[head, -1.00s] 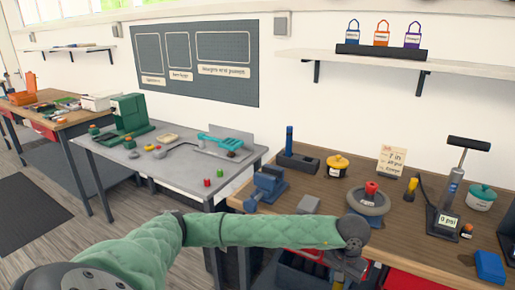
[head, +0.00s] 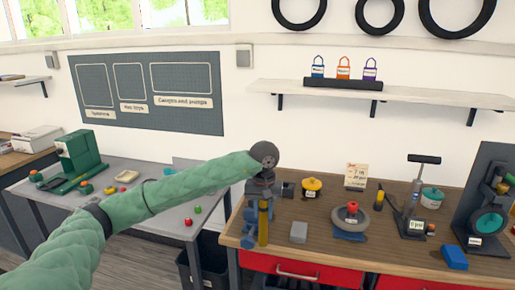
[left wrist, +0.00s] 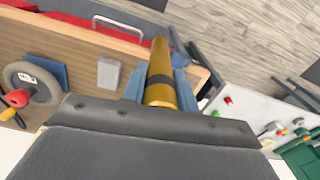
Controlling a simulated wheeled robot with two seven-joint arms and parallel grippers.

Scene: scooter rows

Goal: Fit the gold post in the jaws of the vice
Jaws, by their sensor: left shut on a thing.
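The gold post (head: 263,224) hangs upright below my left gripper (head: 262,192), which is shut on its upper end. In the left wrist view the gold post (left wrist: 160,78) points away from the camera, with a dark band near it. My right gripper is not in view.
Farther right are a tyre-like ring with a red knob (head: 351,216), a yellow pot (head: 312,187) and a pump (head: 414,195). The grey table (head: 165,225) lies left.

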